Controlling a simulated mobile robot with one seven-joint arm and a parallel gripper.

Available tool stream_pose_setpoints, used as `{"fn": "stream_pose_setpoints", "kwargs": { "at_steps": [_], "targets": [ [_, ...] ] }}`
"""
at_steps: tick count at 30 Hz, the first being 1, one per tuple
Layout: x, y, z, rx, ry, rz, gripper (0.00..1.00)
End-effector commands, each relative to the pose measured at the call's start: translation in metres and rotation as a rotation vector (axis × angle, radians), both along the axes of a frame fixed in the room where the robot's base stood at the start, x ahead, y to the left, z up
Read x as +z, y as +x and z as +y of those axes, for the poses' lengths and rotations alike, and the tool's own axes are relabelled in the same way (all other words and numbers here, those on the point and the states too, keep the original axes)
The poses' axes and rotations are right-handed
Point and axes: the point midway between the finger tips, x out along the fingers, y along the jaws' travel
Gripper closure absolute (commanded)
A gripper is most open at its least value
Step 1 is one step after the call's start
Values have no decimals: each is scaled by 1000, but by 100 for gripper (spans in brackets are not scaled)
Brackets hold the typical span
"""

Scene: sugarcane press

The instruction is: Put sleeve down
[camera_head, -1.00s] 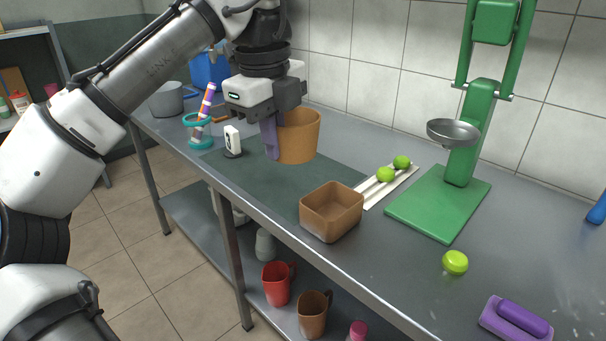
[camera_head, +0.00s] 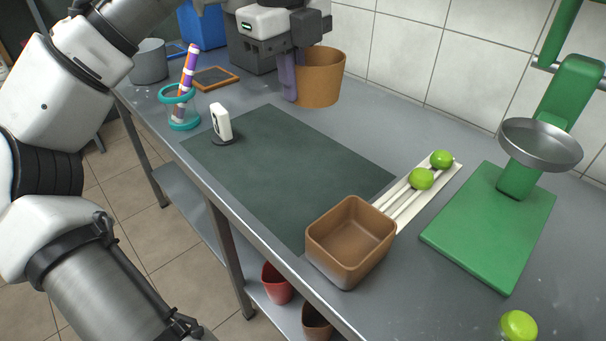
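The sleeve appears to be the tan-orange tapered cup shape (camera_head: 319,78), upright at the upper middle of the head view. My gripper (camera_head: 300,78) is at its left side, with a purple finger against the wall of the sleeve. The other finger is hidden, but the gripper looks shut on the sleeve. The sleeve shows over the counter behind the dark mat (camera_head: 270,175). I cannot tell whether its base touches the counter.
A brown square bowl (camera_head: 350,240) stands at the mat's right end. Limes (camera_head: 421,179) lie on a white rack (camera_head: 405,200) beside the green press (camera_head: 495,225). A white device (camera_head: 221,122) and a teal-rimmed glass jar (camera_head: 183,108) stand left. The mat's middle is clear.

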Motion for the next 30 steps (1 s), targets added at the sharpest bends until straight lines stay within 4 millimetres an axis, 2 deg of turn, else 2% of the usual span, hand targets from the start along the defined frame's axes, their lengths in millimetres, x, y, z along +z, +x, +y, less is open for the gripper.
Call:
{"fn": "stream_pose_setpoints", "kwargs": {
  "at_steps": [1,3,12,15,20,27,30],
  "targets": [
    [-20,0,0,-3,-3,3,100],
    [-40,0,0,-3,-3,3,100],
    [-112,0,1,3,3,0,100],
    [-127,0,0,2,1,0,100],
    [-139,0,0,1,1,-1,100],
    [-173,0,0,2,1,-1,100],
    [-178,0,0,1,0,0,100]
  ]
}}
